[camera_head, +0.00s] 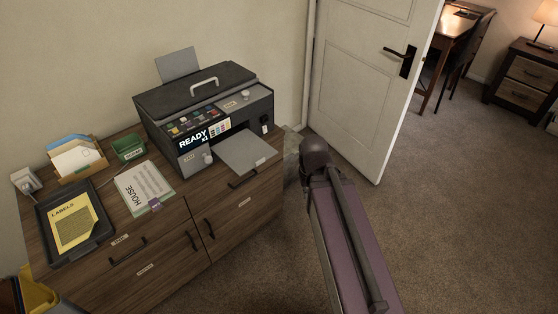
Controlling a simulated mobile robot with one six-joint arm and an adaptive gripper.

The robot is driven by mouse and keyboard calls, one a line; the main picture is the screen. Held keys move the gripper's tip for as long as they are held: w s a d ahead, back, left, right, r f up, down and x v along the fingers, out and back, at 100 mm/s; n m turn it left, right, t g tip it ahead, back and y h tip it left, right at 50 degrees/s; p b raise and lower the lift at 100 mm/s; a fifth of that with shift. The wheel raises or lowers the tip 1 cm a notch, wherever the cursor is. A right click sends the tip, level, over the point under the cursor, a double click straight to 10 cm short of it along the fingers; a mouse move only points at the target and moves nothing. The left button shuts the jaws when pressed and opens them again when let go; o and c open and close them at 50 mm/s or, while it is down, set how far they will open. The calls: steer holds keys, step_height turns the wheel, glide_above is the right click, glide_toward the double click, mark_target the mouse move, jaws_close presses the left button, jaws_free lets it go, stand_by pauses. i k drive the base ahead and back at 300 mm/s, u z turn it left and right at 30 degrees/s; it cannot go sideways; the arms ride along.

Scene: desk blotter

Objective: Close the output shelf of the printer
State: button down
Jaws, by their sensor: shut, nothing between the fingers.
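The printer (200,100) stands on the wooden cabinet, dark grey with a lit "READY" panel and a raised sheet support at its back. Its light grey output shelf (246,151) sticks out flat from the front, reaching to about the cabinet's front edge. The shelf is empty. My arm reaches up from the bottom right, and its dark joint is to the right of the shelf, apart from it in the picture. My gripper cannot be made out in this view.
The cabinet top (112,205) holds a black tray (103,234) with a yellow labels sheet, a green box (128,149), a paper holder (76,160) and a "HOUSE" sheet (143,188). An open white door (362,75) stands behind my arm. Carpet is free at right.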

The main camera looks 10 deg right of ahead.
mark_target(242, 152)
steer(key=z, duration=0.35)
steer(key=k, duration=1.45)
steer(key=u, duration=0.75)
steer(key=i, duration=1)
steer(key=u, duration=0.05)
